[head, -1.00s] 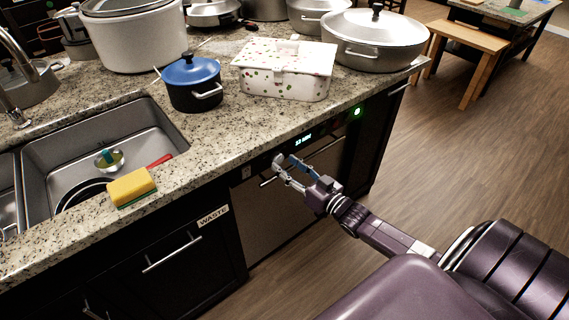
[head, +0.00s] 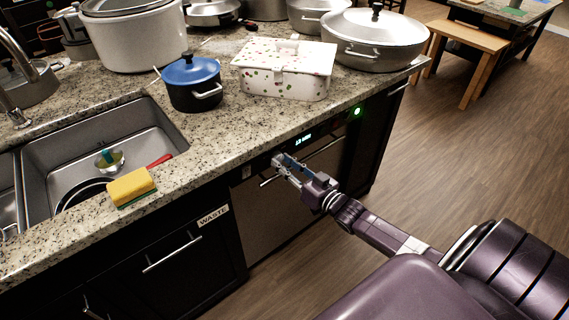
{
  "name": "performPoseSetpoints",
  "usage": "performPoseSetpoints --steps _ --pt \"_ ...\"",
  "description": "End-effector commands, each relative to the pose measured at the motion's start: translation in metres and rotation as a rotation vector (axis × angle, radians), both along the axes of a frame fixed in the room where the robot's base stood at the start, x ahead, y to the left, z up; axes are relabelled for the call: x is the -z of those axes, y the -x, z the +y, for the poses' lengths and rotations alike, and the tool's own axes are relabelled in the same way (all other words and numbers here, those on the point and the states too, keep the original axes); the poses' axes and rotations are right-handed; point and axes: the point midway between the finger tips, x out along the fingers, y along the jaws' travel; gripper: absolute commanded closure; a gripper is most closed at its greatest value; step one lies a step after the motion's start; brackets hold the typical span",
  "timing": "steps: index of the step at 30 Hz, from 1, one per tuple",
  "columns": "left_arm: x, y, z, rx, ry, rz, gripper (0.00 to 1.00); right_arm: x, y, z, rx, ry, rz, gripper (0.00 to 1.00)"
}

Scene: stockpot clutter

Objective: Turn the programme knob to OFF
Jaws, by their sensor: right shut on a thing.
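The dishwasher (head: 262,208) is built in under the counter, with a dark control strip along its top edge. A lit display (head: 303,139) and a green light (head: 357,112) show on the strip. My right gripper (head: 281,161) is at the strip, left of the display, with its fingers closed around the programme knob. The fingers hide most of the knob, so its pointer and any OFF mark cannot be read. My left gripper is not in view.
The dishwasher's bar handle (head: 268,181) runs just below my right gripper. The granite counter edge (head: 232,152) overhangs above. A blue-lidded pot (head: 192,82), a spotted box (head: 285,70) and a sponge (head: 131,187) stand on the counter.

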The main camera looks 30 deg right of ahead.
Motion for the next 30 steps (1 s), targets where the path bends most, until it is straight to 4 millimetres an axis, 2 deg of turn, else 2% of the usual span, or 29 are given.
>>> performPoseSetpoints --steps 11,30 --pt "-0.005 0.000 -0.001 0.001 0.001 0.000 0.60 -0.001 0.000 0.000 0.000 0.122 -0.009 0.99" --pt "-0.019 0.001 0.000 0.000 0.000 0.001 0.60 -0.002 0.000 -0.001 0.001 0.704 -0.055 0.99"
